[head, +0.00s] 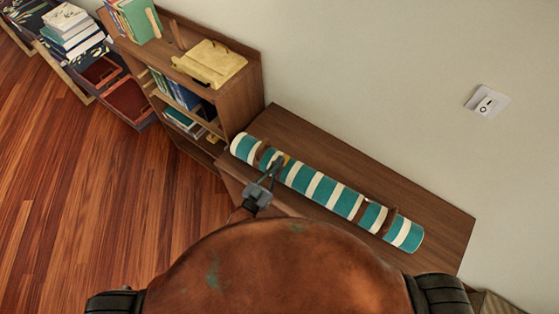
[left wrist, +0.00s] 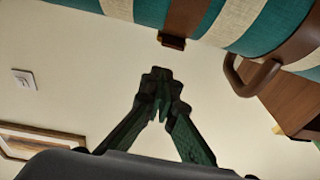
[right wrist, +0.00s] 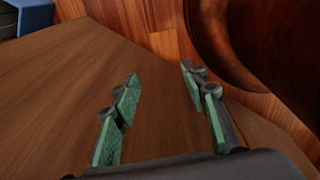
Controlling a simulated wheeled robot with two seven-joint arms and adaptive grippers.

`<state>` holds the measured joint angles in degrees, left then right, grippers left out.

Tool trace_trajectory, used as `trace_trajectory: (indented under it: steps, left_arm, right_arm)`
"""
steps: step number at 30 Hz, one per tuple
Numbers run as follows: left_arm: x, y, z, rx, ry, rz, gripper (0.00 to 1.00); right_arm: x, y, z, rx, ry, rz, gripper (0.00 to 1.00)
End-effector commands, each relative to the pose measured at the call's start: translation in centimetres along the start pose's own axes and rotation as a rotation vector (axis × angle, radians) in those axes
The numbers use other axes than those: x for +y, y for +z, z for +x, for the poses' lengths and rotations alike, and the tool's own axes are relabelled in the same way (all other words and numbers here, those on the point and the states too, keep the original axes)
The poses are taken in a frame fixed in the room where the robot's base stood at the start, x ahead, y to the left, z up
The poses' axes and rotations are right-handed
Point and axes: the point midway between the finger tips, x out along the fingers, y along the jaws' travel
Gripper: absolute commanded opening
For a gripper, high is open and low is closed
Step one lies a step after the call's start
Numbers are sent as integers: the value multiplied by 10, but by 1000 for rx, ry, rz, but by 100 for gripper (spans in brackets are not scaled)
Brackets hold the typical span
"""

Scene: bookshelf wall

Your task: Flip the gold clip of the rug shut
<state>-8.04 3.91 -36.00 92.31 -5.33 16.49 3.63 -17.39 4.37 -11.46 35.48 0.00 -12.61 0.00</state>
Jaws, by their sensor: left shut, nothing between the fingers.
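The rolled rug (head: 325,189), striped teal and cream, lies on the wooden cabinet top, with brown bands around it. The gold clip (head: 286,159) shows as a small yellow spot near the rug's upper-left end, partly hidden by my left gripper (head: 275,168). Whether the clip is open or shut I cannot tell. In the left wrist view the fingers (left wrist: 160,105) are together and empty, apart from the rug (left wrist: 225,20) in that picture. A brown loop (left wrist: 252,78) stands out from the rug there. My right gripper (right wrist: 161,80) is open and empty; the head view does not show it.
The cabinet top (head: 425,205) has bare room along the wall side. A bookcase (head: 222,97) with books and a yellow object (head: 210,63) stands beyond its left end. A light switch (head: 487,102) is on the wall. Wooden floor (head: 110,190) lies open at left.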

Motion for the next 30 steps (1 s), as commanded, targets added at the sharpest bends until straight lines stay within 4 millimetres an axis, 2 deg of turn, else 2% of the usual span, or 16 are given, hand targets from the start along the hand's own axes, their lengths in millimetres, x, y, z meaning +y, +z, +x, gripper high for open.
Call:
trace_trajectory:
  steps: [1,3,6,9,16,21,30]
  left_arm:
    - [0,-14,3,2,1,0,0]
    - [0,-25,5,3,1,0,0]
    - [0,-11,-22,-3,0,-1,0]
    - [0,-6,-45,-3,0,-1,0]
    - [0,-1,-82,0,1,-1,0]
    - [0,0,-94,1,1,-1,0]
    - [0,-1,-95,2,1,0,0]
  right_arm:
    - [1,-3,-13,3,1,0,40]
    - [2,-5,-23,5,1,-1,40]
    - [3,-4,-12,4,3,-1,40]
    - [5,-5,-7,5,5,-3,40]
    - [6,-4,-1,4,6,-3,40]
    - [6,-3,0,3,6,-3,40]
    - [6,-3,0,3,5,-3,40]
